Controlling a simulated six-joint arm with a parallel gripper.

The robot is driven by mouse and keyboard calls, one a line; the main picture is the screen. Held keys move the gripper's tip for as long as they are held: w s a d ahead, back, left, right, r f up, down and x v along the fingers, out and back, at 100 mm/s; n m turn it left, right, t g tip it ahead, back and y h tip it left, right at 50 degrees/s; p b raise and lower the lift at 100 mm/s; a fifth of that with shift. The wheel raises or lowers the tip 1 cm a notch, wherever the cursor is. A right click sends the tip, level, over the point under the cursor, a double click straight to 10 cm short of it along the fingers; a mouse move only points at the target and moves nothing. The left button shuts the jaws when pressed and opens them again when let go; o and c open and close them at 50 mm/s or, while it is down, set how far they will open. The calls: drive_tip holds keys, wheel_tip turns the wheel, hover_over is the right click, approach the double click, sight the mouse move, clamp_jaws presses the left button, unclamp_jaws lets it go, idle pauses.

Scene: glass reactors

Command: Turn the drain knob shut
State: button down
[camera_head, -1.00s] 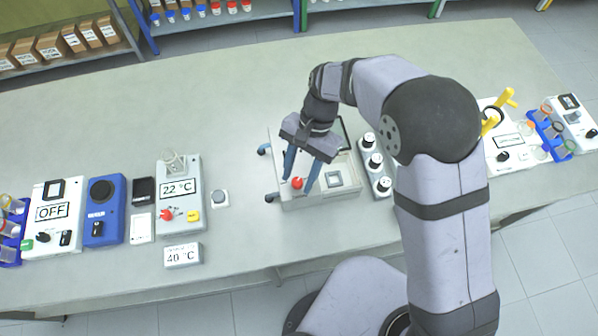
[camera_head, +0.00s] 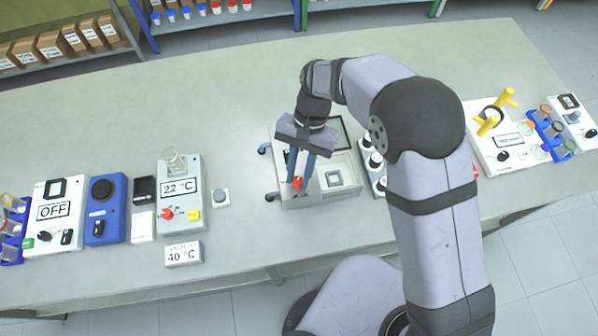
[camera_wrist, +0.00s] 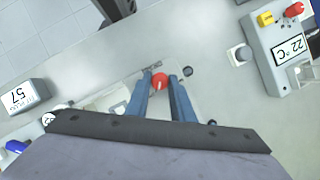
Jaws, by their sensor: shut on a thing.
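A red knob (camera_head: 298,182) sits on the front face of the white and grey unit (camera_head: 322,201) at the middle of the bench. In the wrist view the red knob (camera_wrist: 160,80) lies between the blue fingertips. My gripper (camera_head: 302,184) points down with one blue finger on each side of the knob and is shut on it. In the wrist view my gripper (camera_wrist: 160,78) covers much of the unit behind it. The exact turn angle of the knob is hard to tell.
Left of the unit stand a 22 °C device (camera_head: 192,221) with its own red knob, a 40 °C block (camera_head: 183,254) and a small round button (camera_head: 220,197). Bottles (camera_head: 376,161) stand close on the right, partly behind my arm.

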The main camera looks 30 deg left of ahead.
drive_tip(key=n, duration=0.1)
drive_tip(key=n+h, duration=0.1)
drive_tip(key=n, duration=0.1)
drive_tip(key=n+t, duration=0.1)
drive_tip(key=shift+a+h, duration=0.25)
drive_tip(key=shift+h, duration=0.05)
drive_tip(key=n+h, duration=0.1)
drive_tip(key=n, duration=0.3)
drive_tip(key=shift+s+t+p, duration=0.15)
drive_tip(key=shift+t+p, duration=0.15)
drive_tip(key=shift+t, duration=0.1)
drive_tip(key=n+t, duration=0.1)
drive_tip(key=n, duration=0.2)
drive_tip(key=shift+s+a+n+h, duration=0.1)
drive_tip(key=shift+a+n+h, duration=0.05)
drive_tip(key=shift+n+h, duration=0.25)
drive_tip(key=shift+s+r+n+t, duration=0.1)
drive_tip(key=shift+n+t, duration=0.8)
drive_tip(key=shift+n, duration=1)
drive_tip(key=c, duration=1.6)
unclamp_jaws()
drive_tip(key=shift+o, duration=0.2)
